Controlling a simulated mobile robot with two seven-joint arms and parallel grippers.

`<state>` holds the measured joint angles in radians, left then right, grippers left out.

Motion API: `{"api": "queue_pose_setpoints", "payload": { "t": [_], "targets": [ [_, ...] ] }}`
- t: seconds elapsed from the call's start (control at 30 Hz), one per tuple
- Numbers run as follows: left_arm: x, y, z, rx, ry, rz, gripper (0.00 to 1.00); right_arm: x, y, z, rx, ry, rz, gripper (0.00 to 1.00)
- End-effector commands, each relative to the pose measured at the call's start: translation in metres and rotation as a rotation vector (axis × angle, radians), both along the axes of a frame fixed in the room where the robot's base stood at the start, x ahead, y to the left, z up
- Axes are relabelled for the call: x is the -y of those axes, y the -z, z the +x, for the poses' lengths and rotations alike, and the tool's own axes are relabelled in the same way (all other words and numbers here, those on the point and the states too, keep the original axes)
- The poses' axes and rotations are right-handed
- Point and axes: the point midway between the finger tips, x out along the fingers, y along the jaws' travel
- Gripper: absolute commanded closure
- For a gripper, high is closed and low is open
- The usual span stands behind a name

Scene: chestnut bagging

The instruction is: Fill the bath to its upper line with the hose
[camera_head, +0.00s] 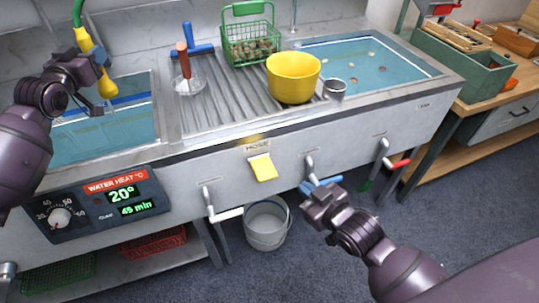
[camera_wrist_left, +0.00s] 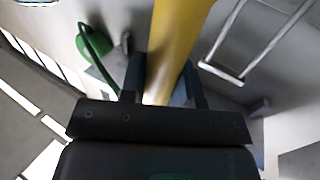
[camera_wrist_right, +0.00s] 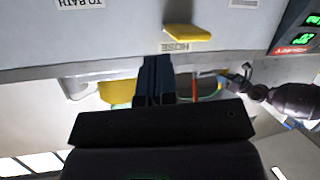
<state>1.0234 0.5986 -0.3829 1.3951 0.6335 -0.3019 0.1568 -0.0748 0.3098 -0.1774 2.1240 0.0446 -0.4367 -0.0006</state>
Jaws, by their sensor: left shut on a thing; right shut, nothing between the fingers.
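My left gripper (camera_head: 97,57) is shut on the yellow hose nozzle (camera_head: 107,84), which points down over the left basin (camera_head: 157,120). The nozzle also fills the top middle of the left wrist view (camera_wrist_left: 177,30). Faint pale streaks show below the nozzle; I cannot tell surely that they are a stream. The basin holds blue-green water, with a blue line (camera_head: 130,101) along its far wall. The yellow lever (camera_head: 262,167) under the HOSE label sticks out from the front panel. My right gripper (camera_head: 312,196) is shut and empty, right of and below that lever, before a blue-handled tap (camera_head: 322,184).
The heat panel (camera_head: 100,203) reads 20° and 45 min. A yellow bowl (camera_head: 292,78), green basket (camera_head: 250,42) and brush stand on the ribbed drainboard. The right basin (camera_head: 400,75) holds water and several chestnuts.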

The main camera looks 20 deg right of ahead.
Motion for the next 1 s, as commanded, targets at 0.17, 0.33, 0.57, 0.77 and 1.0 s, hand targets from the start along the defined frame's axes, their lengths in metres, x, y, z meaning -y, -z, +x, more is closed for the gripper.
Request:
{"api": "queue_pose_setpoints", "payload": {
  "t": [0.17, 0.33, 0.57, 0.77, 1.0],
  "targets": [
    [0.0, -0.001, 0.0, 0.001, -0.001, 0.0, 1.0, -0.016, -0.037, 0.046, 0.061, -0.076, -0.005, 1.0],
    [0.0, -0.001, 0.0, 0.001, -0.001, 0.0, 1.0, -0.031, -0.069, 0.081, 0.084, -0.147, -0.021, 1.0],
    [0.0, -0.001, 0.0, 0.001, -0.001, 0.0, 1.0, -0.048, -0.111, 0.123, 0.074, -0.244, -0.072, 1.0],
    [0.0, -0.001, 0.0, 0.001, -0.001, 0.0, 1.0, -0.061, -0.145, 0.151, 0.031, -0.331, -0.146, 1.0],
    [0.0, -0.001, 0.0, 0.001, -0.001, 0.0, 1.0, -0.07, -0.183, 0.173, -0.076, -0.449, -0.277, 1.0]
  ]
}}
